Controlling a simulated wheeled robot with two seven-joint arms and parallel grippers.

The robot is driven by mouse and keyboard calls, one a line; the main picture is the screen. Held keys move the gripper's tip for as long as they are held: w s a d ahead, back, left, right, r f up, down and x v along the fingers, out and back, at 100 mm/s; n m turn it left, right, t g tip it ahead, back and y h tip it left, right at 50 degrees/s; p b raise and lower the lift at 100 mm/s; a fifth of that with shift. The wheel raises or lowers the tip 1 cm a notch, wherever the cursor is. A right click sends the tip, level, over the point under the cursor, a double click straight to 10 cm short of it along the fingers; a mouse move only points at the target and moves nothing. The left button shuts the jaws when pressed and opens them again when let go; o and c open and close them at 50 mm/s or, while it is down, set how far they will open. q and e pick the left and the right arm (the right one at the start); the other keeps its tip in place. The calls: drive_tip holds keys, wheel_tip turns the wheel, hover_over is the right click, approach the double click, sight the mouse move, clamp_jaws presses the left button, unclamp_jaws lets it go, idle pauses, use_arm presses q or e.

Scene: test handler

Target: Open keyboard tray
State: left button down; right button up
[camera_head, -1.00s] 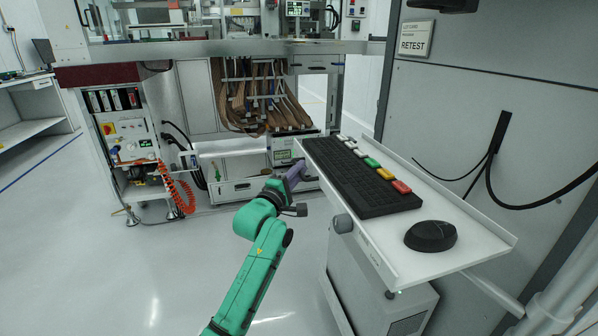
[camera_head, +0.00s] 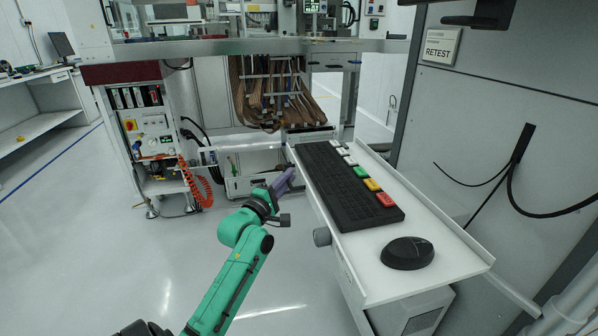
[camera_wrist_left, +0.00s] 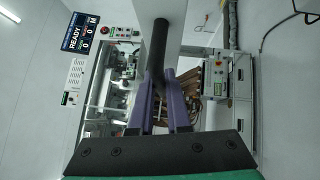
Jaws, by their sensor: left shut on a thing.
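The keyboard tray (camera_head: 428,234) is a white shelf sticking out from the grey cabinet at the right. It holds a black keyboard (camera_head: 345,190) and a black mouse (camera_head: 407,253). My left gripper (camera_head: 284,182), with purple fingers, is at the tray's far left edge. In the left wrist view, its fingers are closed around a dark rod-like handle (camera_wrist_left: 160,45). In the head view the fingers and tray edge hide the grip itself. A grey round knob (camera_head: 322,236) is on the tray's near left side. My right gripper is out of view.
The grey cabinet (camera_head: 500,110) with a RETEST sign (camera_head: 441,46) and hanging black cables stands at the right. A test machine (camera_head: 260,48) with brown cables is behind. The floor (camera_head: 90,230) left of the tray is clear.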

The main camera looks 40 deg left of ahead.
use_arm(q)
drive_tip(key=shift+s+a+f, duration=0.1)
drive_tip(key=shift+s+a, duration=0.05)
drive_tip(key=shift+s, duration=0.15)
drive_tip(key=c, duration=0.9)
unclamp_jaws()
drive_tip(key=shift+w, duration=0.2)
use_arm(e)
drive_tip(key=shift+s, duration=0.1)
use_arm(q)
drive_tip(key=v, duration=1.4)
drive_tip(key=shift+s+b, duration=0.35)
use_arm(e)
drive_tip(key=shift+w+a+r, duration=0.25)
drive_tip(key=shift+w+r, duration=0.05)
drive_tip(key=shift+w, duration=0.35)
